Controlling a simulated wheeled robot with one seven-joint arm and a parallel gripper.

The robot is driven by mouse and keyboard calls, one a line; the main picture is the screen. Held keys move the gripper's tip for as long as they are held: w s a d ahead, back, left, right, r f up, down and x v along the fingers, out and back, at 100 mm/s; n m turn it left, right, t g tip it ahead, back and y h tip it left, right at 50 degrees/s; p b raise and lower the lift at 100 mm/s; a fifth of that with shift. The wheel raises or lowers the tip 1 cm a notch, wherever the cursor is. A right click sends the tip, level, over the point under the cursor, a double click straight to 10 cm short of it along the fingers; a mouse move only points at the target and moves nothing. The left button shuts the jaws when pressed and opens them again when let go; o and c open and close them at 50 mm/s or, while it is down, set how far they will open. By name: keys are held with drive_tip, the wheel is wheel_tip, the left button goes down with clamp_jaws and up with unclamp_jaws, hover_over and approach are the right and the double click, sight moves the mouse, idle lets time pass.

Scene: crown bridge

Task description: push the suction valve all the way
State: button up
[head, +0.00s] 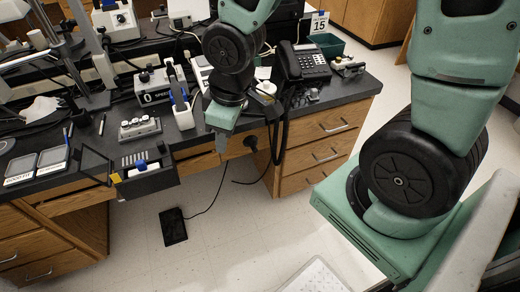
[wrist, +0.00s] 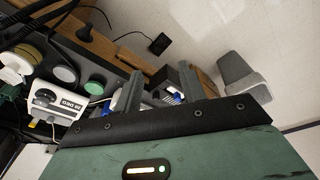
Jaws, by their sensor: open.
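I cannot tell for sure which part is the suction valve. A dark slotted box (head: 145,180) with a blue knob (head: 141,165) sticks out from the bench's front edge. In the wrist view this box (wrist: 172,82) shows between my fingers, with its blue part partly hidden. A black round fitting (head: 250,142) sits on the drawer front and also shows in the wrist view (wrist: 85,34). My gripper (head: 220,142) points down at the bench's front edge, right of the box and left of the fitting. It is open (wrist: 160,82) and looks empty; its fingertips are hard to see in the head view.
The bench (head: 345,95) holds a telephone (head: 303,62), a speed control unit (head: 155,88) and a small rack (head: 139,128). A black pedal (head: 173,227) with a cable lies on the floor. The floor before the drawers is mostly clear.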

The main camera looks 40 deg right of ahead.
drive_tip(key=w+d+f+t+y+b, duration=0.1)
drive_tip(key=w+d+f+b, duration=0.35)
drive_tip(key=d+f, duration=0.5)
drive_tip(key=m+t+y+b, duration=0.4)
drive_tip(key=m+t+b, duration=0.1)
drive_tip(key=t+b, duration=0.85)
approach(254, 142)
drive_tip(key=shift+t, duration=0.35)
drive_tip(key=x, duration=0.3)
drive_tip(key=f+x, duration=0.1)
drive_tip(key=x, duration=0.6)
drive_tip(key=shift+w+d+f+p, duration=0.25)
drive_tip(key=shift+w+d+p, duration=0.05)
drive_tip(key=shift+w+d, duration=0.1)
clamp_jaws()
